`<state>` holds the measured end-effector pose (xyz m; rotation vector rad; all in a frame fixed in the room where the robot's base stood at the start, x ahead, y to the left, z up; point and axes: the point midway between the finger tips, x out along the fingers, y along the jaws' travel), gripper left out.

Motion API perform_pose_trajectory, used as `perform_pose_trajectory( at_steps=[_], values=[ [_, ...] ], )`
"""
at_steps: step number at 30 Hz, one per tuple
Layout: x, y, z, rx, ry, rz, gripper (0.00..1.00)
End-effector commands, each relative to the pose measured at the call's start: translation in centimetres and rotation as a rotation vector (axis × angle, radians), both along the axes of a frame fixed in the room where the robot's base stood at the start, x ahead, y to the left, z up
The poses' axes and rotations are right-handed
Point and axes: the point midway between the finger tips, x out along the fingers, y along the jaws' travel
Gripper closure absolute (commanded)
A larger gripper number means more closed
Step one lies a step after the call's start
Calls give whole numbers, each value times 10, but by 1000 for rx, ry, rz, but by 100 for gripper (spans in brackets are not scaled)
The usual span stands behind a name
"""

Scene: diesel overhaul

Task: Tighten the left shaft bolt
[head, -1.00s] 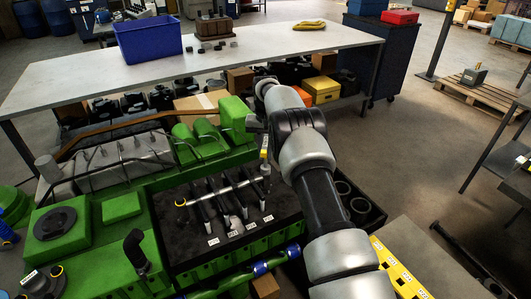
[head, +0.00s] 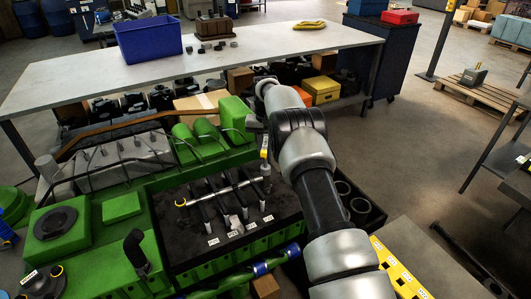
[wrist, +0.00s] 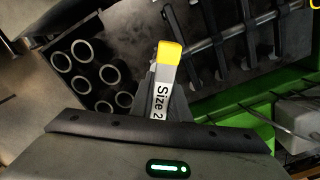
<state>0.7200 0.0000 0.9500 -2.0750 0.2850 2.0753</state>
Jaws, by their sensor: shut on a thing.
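My gripper (wrist: 165,98) is shut on a tool with a yellow end and a white "Size 2" label (wrist: 161,100). In the head view the tool (head: 264,148) hangs upright near the right end of the silver shaft (head: 228,193). I cannot tell whether its lower end touches a bolt there. The shaft lies across several dark rocker arms on the green engine. At its left end is a dark post with a yellow ring (head: 181,202), where my tool is not. The bolt heads are too small or hidden to make out.
A black crate of dark cylinder sleeves (head: 358,208) stands right of the engine, partly behind my arm; it also shows in the wrist view (wrist: 90,75). Green covers (head: 200,135) rise behind the shaft. A white table (head: 270,50) with a blue bin (head: 148,38) stands beyond.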

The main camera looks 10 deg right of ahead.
Motion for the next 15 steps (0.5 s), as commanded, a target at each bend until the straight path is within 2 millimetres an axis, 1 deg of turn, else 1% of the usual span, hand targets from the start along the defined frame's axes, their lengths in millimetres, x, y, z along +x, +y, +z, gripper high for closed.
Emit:
perform_pose_trajectory(
  at_steps=[15],
  values=[
    [1, 0, 30, -1, -2, 0, 100]
  ],
)
